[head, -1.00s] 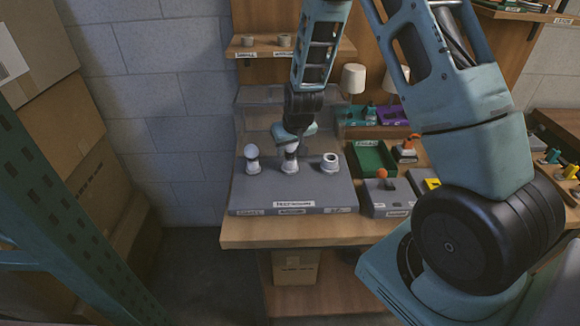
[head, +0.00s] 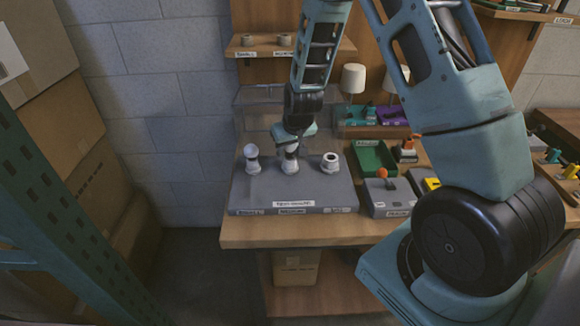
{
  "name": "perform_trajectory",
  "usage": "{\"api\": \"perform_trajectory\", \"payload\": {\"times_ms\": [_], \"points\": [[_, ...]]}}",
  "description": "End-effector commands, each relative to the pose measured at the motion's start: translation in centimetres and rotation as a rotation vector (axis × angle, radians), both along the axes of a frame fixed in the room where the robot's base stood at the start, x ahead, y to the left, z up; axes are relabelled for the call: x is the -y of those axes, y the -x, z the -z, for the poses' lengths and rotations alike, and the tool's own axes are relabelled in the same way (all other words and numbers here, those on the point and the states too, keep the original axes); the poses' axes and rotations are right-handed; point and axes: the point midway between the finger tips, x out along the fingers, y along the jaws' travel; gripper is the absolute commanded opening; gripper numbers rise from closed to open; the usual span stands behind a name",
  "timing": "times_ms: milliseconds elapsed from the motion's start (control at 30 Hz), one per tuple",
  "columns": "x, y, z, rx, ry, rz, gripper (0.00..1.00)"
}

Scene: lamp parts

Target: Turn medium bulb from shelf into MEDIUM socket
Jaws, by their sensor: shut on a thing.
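A grey test board (head: 300,190) on the wooden workbench carries three white sockets in a row, over labels for small, medium and a third I cannot read. The left socket (head: 252,163) has a pale bulb in it. My gripper (head: 289,146) points down over the medium socket (head: 290,166) in the middle. It is shut on the medium bulb, which is mostly hidden by the fingers and sits at the socket's mouth; I cannot tell how deep it is. The right socket (head: 330,162) is open and empty.
A shelf (head: 290,50) above holds two small cups over labels. Right of the board are a green tray (head: 374,158), a grey box with an orange knob (head: 388,190) and small lamps (head: 353,78). A clear panel stands behind the board. My arm crosses the right side.

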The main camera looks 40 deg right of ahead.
Motion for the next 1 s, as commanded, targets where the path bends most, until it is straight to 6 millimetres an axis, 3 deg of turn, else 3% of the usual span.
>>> {"api": "perform_trajectory", "payload": {"times_ms": [267,1000], "points": [[-0.07,0.21,0.21,-0.008,-0.001,0.01,0.24],[0.1,0.42,0.12,-0.011,0.0,0.341,0.24]]}}
